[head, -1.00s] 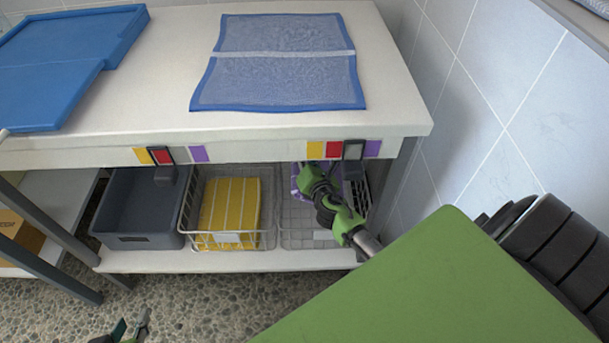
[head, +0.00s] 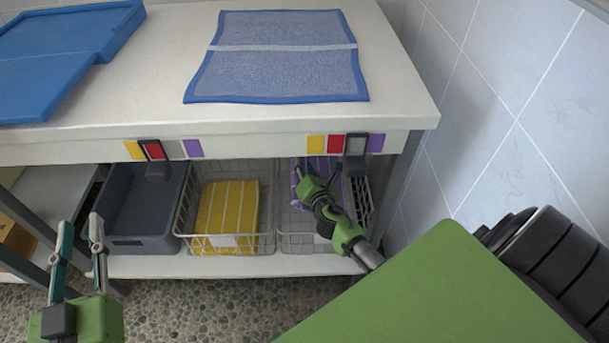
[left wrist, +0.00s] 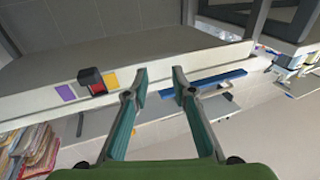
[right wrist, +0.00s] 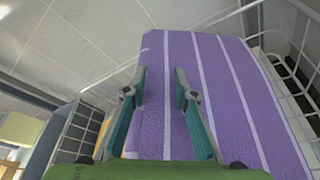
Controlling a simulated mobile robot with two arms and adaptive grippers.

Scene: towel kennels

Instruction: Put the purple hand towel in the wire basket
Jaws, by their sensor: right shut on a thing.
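The purple hand towel (head: 329,178) with white stripes is at the right wire basket (head: 297,243) on the lower shelf. It fills much of the right wrist view (right wrist: 225,80), with basket wires on both sides. My right gripper (head: 301,177) is shut on the towel; its two fingers (right wrist: 160,95) lie against the purple cloth. My arm hides part of the towel and basket, and I cannot tell whether the towel rests on the basket floor. My left gripper (head: 78,222) is open and empty at the lower left, in front of the shelf.
A second wire basket (head: 268,245) holds a folded yellow towel (head: 226,210). A dark grey bin (head: 140,243) stands left of it. A blue towel (head: 278,65) and blue board (head: 60,50) lie on the table top (head: 160,75). A tiled wall (head: 500,110) is close on the right.

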